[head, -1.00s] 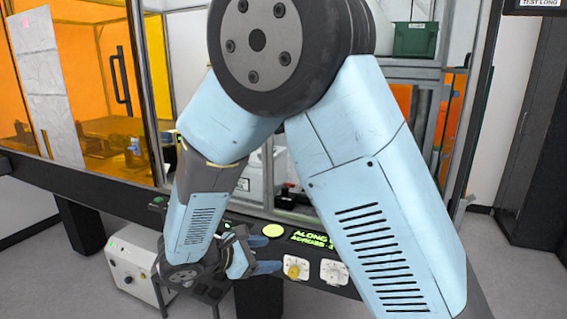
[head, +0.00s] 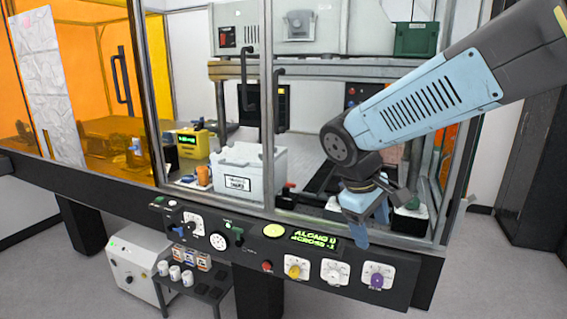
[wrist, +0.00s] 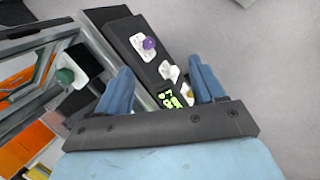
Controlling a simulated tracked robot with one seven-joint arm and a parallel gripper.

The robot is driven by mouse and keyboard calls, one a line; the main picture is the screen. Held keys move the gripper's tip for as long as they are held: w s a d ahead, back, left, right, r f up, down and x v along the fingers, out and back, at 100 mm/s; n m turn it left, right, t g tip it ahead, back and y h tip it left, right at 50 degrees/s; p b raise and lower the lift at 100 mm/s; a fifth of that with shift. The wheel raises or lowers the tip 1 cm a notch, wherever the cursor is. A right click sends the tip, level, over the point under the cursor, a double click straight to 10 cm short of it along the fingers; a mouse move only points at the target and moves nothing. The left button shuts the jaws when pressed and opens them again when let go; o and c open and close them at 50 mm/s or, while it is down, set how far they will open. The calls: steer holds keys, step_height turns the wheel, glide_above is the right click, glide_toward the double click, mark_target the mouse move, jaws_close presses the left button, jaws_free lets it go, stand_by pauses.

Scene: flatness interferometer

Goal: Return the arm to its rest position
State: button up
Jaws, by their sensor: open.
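My gripper (head: 366,208) hangs in front of the enclosure's right part, just above the control panel, fingers pointing down. Its blue fingers are apart and nothing shows between them. My arm reaches in from the upper right of the head view. In the wrist view my gripper (wrist: 162,92) is open, with the panel and its green display beyond the gap between the fingers. I cannot tell the exact clearance from the panel.
The control panel (head: 210,222) runs along the front with a yellow knob (head: 293,271), a purple knob (head: 377,281) and a green display (head: 318,239). Behind the glass stands a white box (head: 248,172). A small stand (head: 200,283) holds white cups below. Floor is clear at right.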

steer(key=s+d+r+m+t+y, duration=0.3)
steer(key=s+d+r+m+t, duration=0.1)
steer(key=s+m, duration=0.4)
steer(key=shift+s+d+r+y, duration=0.2)
steer(key=shift+d+r+y, duration=0.2)
steer(key=shift+d+r, duration=0.7)
